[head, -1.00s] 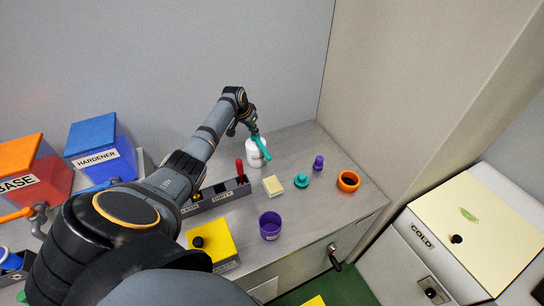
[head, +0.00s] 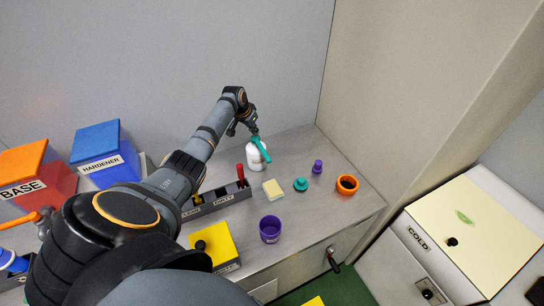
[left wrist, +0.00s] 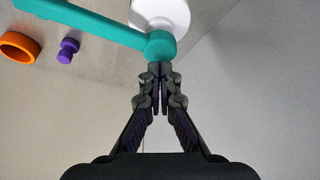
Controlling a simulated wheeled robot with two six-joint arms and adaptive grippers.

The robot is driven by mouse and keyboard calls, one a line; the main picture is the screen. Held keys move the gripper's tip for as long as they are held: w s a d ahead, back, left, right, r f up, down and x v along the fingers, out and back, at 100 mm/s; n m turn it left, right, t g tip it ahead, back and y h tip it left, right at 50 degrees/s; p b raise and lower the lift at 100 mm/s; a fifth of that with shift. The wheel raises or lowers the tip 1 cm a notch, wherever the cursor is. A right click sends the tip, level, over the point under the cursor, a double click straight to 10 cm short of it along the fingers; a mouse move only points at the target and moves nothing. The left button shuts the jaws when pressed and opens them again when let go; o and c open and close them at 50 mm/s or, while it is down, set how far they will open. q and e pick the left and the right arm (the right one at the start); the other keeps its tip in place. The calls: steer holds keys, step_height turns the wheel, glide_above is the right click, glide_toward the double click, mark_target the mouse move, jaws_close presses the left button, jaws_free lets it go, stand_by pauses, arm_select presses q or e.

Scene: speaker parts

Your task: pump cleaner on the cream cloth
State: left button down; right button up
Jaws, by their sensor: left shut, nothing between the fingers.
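The cleaner is a white bottle (head: 256,158) with a teal pump top (head: 261,150), standing at the back of the grey counter. The cream cloth (head: 273,189) lies folded as a small block in front of it. My left gripper (head: 254,133) is at the pump top, shut and empty. In the left wrist view the closed fingertips (left wrist: 160,70) meet the round end of the teal pump head (left wrist: 160,45); I cannot tell whether they press on it. The white bottle (left wrist: 160,12) shows behind the pump. My right gripper is not in view.
A teal knob-like part (head: 301,185), a purple part (head: 318,167), an orange ring-shaped part (head: 347,184) and a purple cup (head: 270,229) stand on the counter. A grey rack (head: 217,199) labelled CLEAN and DIRTY is left of the cloth. The side wall stands close on the right.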

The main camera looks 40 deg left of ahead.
arm_select(q)
step_height(320, 180, up, 5)
steer(key=p, duration=0.4)
steer(key=shift+f, duration=0.2)
steer(key=shift+r, duration=0.7)
